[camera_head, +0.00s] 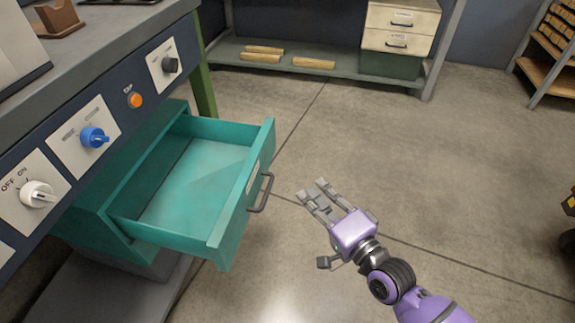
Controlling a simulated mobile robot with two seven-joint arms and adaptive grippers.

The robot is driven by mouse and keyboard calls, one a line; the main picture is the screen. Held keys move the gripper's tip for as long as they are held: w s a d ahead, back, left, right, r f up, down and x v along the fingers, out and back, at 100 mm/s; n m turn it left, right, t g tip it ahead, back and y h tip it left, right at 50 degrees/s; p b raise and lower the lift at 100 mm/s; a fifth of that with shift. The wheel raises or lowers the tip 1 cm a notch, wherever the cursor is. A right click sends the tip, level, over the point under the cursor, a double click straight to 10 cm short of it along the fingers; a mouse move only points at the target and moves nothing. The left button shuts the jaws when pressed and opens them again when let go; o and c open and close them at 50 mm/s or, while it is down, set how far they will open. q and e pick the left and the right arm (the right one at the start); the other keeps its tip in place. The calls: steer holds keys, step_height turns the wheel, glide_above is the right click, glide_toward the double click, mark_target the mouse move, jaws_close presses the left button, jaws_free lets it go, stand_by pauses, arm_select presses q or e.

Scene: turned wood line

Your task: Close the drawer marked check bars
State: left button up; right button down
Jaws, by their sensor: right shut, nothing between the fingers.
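A teal drawer (241,205) stands pulled out from its teal cabinet under the workbench on the left. It is empty inside. A dark bar handle (262,192) and a small pale label (252,177) are on its front; the label's words are too small to read. My right gripper (311,190), purple with grey fingers, is shut and empty. It is to the right of the drawer front, a short way from the handle and apart from it. My left gripper is not in this view.
The bench panel above the drawer has a white knob (38,194), a blue knob (95,137), an orange button (135,100) and a dark knob (170,65). A rack with a lower shelf (340,68) stands at the back. The floor (430,150) to the right is clear.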

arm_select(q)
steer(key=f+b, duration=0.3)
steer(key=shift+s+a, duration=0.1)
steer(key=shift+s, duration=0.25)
arm_select(e)
steer(key=w+a+r+m, duration=0.1)
steer(key=w+a+m, duration=0.1)
steer(key=w+a, duration=0.6)
steer(key=shift+w+a+r, duration=0.15)
steer(key=shift+w+r, duration=0.15)
steer(key=shift+w, duration=0.6)
steer(key=shift+a, duration=0.15)
